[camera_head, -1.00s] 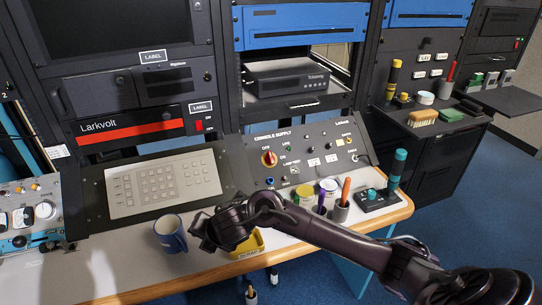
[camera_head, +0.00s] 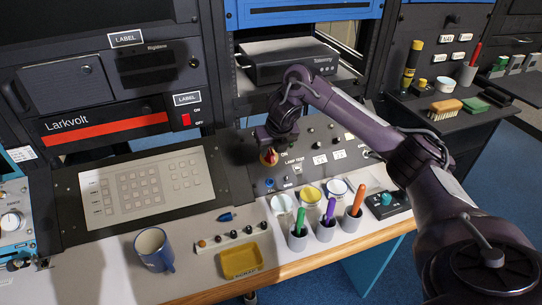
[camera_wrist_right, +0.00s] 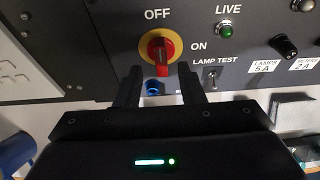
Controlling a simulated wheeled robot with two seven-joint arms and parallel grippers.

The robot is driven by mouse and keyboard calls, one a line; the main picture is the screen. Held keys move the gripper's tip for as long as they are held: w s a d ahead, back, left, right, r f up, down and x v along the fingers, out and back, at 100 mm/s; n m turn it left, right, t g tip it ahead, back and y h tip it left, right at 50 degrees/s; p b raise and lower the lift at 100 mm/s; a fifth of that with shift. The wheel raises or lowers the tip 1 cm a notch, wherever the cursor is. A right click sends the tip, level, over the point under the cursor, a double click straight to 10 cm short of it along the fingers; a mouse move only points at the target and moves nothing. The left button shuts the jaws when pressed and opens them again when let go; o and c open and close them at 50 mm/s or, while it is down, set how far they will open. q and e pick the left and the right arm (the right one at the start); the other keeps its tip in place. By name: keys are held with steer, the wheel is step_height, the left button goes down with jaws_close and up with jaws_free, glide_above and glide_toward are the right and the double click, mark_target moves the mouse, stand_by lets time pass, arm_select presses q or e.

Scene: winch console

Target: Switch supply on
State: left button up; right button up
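The supply switch is a red rotary handle on a yellow ring (camera_wrist_right: 161,48), on the sloped console panel (camera_wrist_right: 110,45). The handle stands roughly upright in the right wrist view, in line with OFF above it; ON is printed to its right. In the head view the switch (camera_head: 268,157) is partly hidden by my right gripper (camera_head: 272,146). In the right wrist view the fingers of that gripper (camera_wrist_right: 160,72) are apart, one on each side of the handle's lower end. I cannot tell whether they touch it. My left gripper is not in view.
A green LIVE lamp (camera_wrist_right: 225,30) and a lamp test toggle (camera_wrist_right: 211,73) sit right of the switch. On the desk stand a blue mug (camera_head: 153,252), a yellow scrap tray (camera_head: 240,262) and pen cups (camera_head: 326,231). A keypad panel (camera_head: 147,188) lies to the left.

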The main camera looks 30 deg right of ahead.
mark_target(271, 154)
steer(key=x, duration=0.2)
steer(key=shift+w+d+f, duration=0.15)
steer(key=shift+w+f, duration=0.1)
steer(key=shift+f, duration=0.3)
steer(key=shift+w, duration=0.1)
steer(key=c, duration=0.6)
steer(key=shift+c, duration=0.7)
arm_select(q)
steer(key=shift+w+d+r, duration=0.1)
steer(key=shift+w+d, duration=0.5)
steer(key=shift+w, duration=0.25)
